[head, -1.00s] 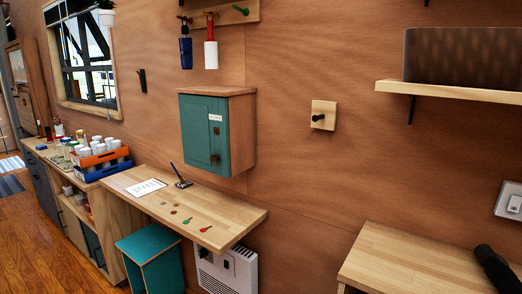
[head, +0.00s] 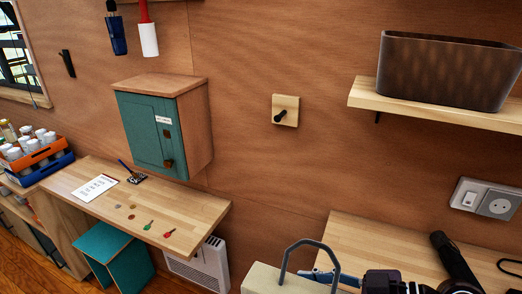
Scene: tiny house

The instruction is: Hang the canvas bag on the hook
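The hook is a dark peg (head: 280,116) on a small square wooden plate (head: 292,105) on the wall, and nothing hangs on it. A beige item with an upright grey loop handle (head: 305,242), which looks like the canvas bag (head: 262,281), shows at the bottom edge near the bench's left side. Its lower part is cut off, so I cannot tell what it rests on.
A wooden bench (head: 385,240) at lower right holds a black flashlight (head: 452,258) and dark, cut-off items. Above are a shelf (head: 425,112) with a brown bin (head: 445,72) and a socket panel (head: 485,199). A teal cabinet (head: 145,133) and wall desk (head: 75,188) are left.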

